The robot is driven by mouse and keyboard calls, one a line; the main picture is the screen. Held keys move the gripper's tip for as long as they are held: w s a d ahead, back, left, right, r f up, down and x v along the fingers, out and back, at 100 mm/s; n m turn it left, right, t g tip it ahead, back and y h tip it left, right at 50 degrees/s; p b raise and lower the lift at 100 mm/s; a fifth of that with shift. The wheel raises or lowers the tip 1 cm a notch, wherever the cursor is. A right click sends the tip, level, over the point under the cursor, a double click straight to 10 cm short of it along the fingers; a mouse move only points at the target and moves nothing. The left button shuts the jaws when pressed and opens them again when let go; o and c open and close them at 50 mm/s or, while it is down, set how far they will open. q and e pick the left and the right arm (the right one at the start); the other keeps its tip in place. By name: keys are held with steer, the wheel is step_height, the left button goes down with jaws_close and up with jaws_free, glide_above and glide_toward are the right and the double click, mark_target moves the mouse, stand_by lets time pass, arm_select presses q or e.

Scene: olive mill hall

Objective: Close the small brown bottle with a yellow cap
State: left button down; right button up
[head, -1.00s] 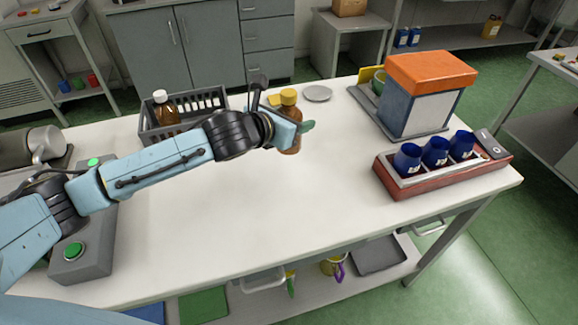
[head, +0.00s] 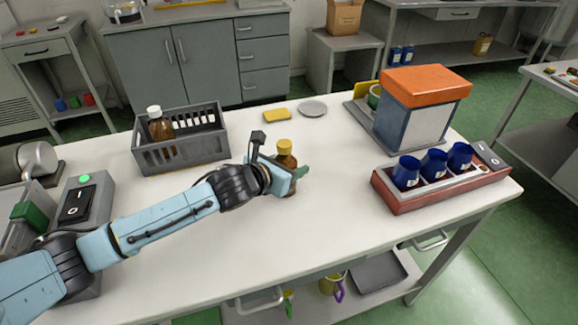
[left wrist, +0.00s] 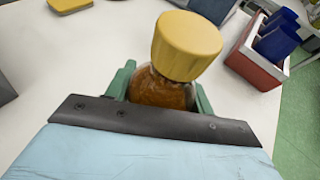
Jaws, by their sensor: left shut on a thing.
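The small brown bottle (head: 287,188) has a yellow cap (head: 284,146) on its mouth. It is upright over the middle of the white table (head: 330,215); I cannot tell whether its base touches the top. My left gripper (head: 290,174) is shut around the bottle's body, below the cap. In the left wrist view the yellow cap (left wrist: 187,45) sits above the brown glass (left wrist: 158,90), between the green fingers. How tightly the cap sits cannot be told. My right gripper is out of view.
A grey crate (head: 180,158) at the back left holds a brown bottle (head: 160,129) with a white cap. A yellow sponge (head: 277,115) and grey saucer (head: 312,108) lie behind. A red tray (head: 410,202) with blue cups and an orange-topped box (head: 425,83) stand right. The front middle is clear.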

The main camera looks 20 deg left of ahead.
arm_select(q)
steer(key=shift+r, duration=0.1)
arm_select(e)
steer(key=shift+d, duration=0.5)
arm_select(q)
steer(key=c, duration=0.9)
jaws_free()
steer(key=shift+f, duration=0.2)
steer(key=o, duration=0.3)
steer(key=shift+o, duration=0.2)
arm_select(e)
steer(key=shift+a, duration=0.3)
arm_select(q)
steer(key=shift+r, duration=0.1)
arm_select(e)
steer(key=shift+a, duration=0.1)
